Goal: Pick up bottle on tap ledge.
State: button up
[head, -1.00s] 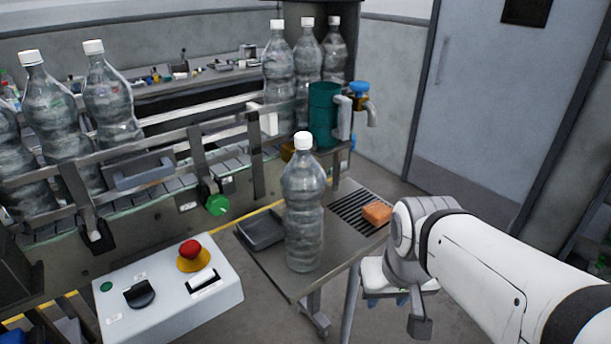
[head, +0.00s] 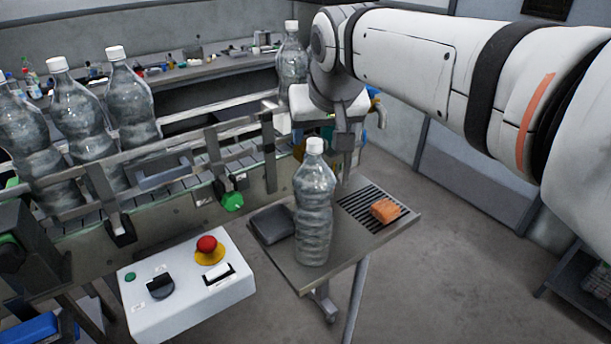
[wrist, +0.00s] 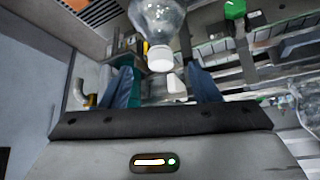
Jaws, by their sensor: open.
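A clear ribbed bottle with a white cap (head: 313,205) stands upright on the metal tap ledge (head: 345,258), left of the drain grating. My gripper (head: 343,160) hangs just behind and to the right of the bottle's top, partly hidden by it. In the wrist view my gripper (wrist: 163,85) is open, with a dark blue finger on each side. The bottle (wrist: 158,22) shows there cap-down at the top, its cap lined up between the fingers. I see nothing between the fingers that is held, and cannot tell the exact gap to the cap.
A dark tray (head: 272,225) and an orange sponge (head: 384,210) lie on the ledge beside the bottle. A control box with a red button (head: 207,244) stands front left. More bottles (head: 132,100) stand on the railed conveyor. My arm hides most of the tap and green container.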

aim_at(314, 152)
jog(key=p+x, duration=0.1)
jog(key=x, duration=0.6)
jog(key=shift+f, duration=0.3)
jog(key=shift+c, duration=0.2)
grip_shut()
jog(key=shift+f, duration=0.1)
jog(key=shift+s+f, duration=0.15)
dwell(0.6)
